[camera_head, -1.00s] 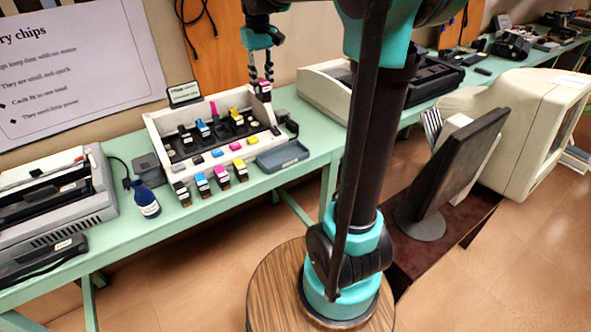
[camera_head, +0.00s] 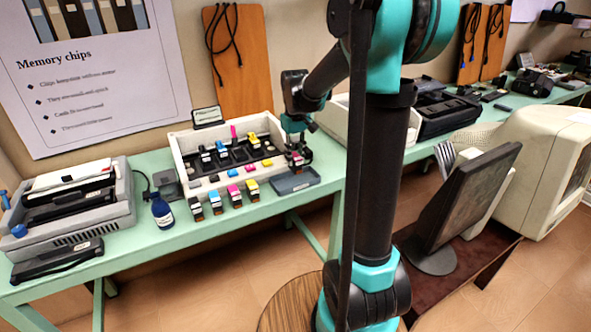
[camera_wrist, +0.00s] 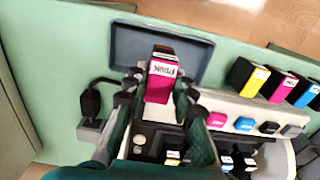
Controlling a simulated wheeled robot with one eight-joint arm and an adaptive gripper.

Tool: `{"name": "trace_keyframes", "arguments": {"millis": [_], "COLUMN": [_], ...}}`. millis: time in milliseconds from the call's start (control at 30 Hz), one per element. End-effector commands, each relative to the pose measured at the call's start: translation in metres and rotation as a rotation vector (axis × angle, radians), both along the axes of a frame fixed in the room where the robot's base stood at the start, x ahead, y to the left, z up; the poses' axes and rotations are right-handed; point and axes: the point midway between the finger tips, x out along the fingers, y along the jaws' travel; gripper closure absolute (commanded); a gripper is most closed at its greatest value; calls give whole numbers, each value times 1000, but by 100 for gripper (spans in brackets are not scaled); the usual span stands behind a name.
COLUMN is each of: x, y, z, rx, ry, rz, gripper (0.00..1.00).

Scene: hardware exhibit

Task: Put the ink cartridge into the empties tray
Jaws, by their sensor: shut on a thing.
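The ink cartridge (camera_wrist: 160,80), magenta and black with a white label, is between the fingers of my gripper (camera_wrist: 158,92) in the wrist view. My gripper is shut on it. In the head view my gripper (camera_head: 297,150) is at the right end of the printer display, just behind the tray, and the cartridge there is small and partly hidden. The shallow grey-blue tray (camera_head: 309,180) looks empty and lies on the bench. In the wrist view the cartridge overlaps the near edge of the tray (camera_wrist: 190,45); I cannot tell its height above it.
The white printer housing (camera_head: 181,160) holds several cartridges. More cartridges (camera_head: 235,197) stand in a row in front of it, left of the tray. A blue bottle (camera_head: 163,212) stands further left.

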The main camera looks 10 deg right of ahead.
Motion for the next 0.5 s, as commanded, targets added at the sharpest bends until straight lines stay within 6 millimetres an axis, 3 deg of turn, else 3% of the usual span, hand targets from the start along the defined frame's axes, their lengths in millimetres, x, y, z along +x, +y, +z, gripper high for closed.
{"name": "trace_keyframes", "arguments": {"millis": [500], "x": [0], "y": [0], "z": [-52], "rx": [0], "ry": [0], "rz": [0], "gripper": [100]}}
